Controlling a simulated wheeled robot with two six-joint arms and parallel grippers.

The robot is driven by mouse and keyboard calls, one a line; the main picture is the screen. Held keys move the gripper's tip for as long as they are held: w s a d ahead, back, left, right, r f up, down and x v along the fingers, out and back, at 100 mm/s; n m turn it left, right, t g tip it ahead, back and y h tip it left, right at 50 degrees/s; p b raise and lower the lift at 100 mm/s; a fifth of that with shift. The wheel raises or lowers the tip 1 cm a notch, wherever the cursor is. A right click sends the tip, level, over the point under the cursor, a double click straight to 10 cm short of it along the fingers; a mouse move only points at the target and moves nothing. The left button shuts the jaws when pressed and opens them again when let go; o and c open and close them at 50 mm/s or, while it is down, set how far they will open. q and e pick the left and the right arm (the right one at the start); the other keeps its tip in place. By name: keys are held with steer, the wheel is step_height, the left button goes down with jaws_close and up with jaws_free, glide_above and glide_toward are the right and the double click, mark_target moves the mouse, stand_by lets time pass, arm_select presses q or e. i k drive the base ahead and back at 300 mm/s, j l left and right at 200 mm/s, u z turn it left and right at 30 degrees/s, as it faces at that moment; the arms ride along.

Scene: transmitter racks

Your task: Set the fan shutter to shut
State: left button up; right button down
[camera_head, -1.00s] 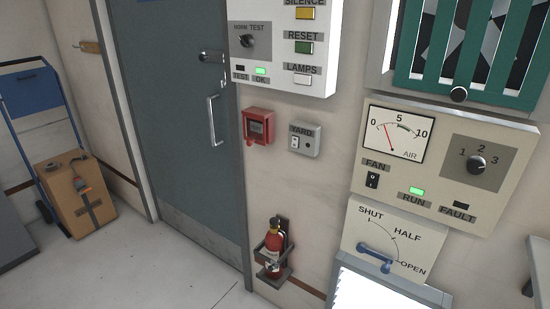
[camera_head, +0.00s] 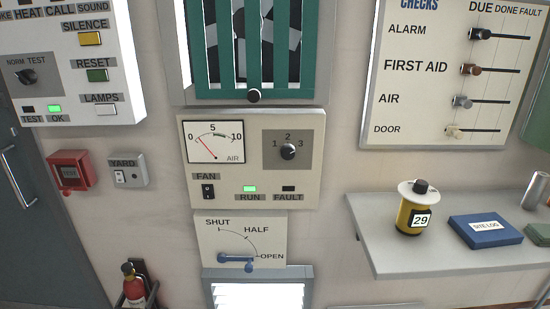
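The fan shutter control is a white plate (camera_head: 207,246) below the fan panel, marked SHUT at upper left, HALF at the right and OPEN at lower right. Its blue lever (camera_head: 237,260) runs from a pivot at the lower left to a knob at the right, and it points at OPEN. Above it, the fan panel (camera_head: 255,172) has a dial, a rotary knob, a black FAN switch (camera_head: 208,191) and a green-lit RUN lamp (camera_head: 250,188). Neither gripper is in view.
A louvred white unit (camera_head: 208,285) sits just below the shutter plate. A green-slatted fan grille (camera_head: 254,96) is above the panel. A shelf (camera_head: 375,240) at the right holds a yellow canister (camera_head: 409,216) and a blue box (camera_head: 478,238). A fire extinguisher (camera_head: 133,286) is at lower left.

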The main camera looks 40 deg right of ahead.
mark_target(254, 91)
steer(key=z, duration=1.05)
